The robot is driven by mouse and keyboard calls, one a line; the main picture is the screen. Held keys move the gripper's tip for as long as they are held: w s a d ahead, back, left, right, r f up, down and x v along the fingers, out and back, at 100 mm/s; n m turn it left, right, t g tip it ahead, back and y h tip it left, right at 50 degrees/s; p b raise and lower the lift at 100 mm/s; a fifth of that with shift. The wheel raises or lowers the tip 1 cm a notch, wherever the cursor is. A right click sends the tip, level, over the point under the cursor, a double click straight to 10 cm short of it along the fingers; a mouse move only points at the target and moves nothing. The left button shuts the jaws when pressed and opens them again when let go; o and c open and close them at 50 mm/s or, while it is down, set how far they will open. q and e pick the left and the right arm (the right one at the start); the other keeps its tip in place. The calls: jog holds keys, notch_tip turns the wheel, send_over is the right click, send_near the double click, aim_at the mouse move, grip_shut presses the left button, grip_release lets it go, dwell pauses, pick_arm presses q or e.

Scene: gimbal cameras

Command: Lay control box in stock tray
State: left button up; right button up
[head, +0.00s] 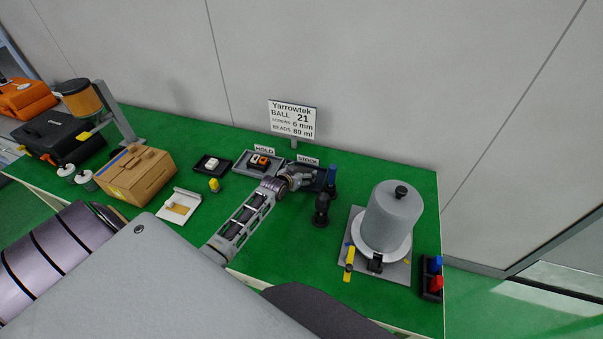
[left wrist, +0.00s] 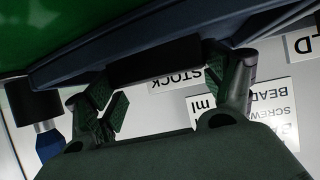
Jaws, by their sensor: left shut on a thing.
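My left gripper (head: 303,179) reaches over the dark stock tray (head: 319,186), which stands under the STOCK sign (head: 308,161) and is partly covered by the gripper. In the left wrist view, upside down, the fingers of my left gripper (left wrist: 165,95) stand apart with a black box-like thing (left wrist: 155,62) between them, which I take for the control box. The dark blue-grey tray edge (left wrist: 75,62) runs close behind it. Whether the box touches the tray floor I cannot tell. In the head view the gripper hides the box. My right gripper is not in view.
The grey HOLD tray (head: 243,157) with small black and orange things is left of the stock tray. A blue-topped bottle (head: 332,174) and a black upright object (head: 321,209) stand close on the right. A grey domed machine (head: 392,217) is farther right.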

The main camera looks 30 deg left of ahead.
pick_arm(q)
jog(key=shift+f, duration=0.15)
jog(key=o, duration=1)
jog(key=shift+s, duration=0.1)
jog(key=shift+v, duration=5.9)
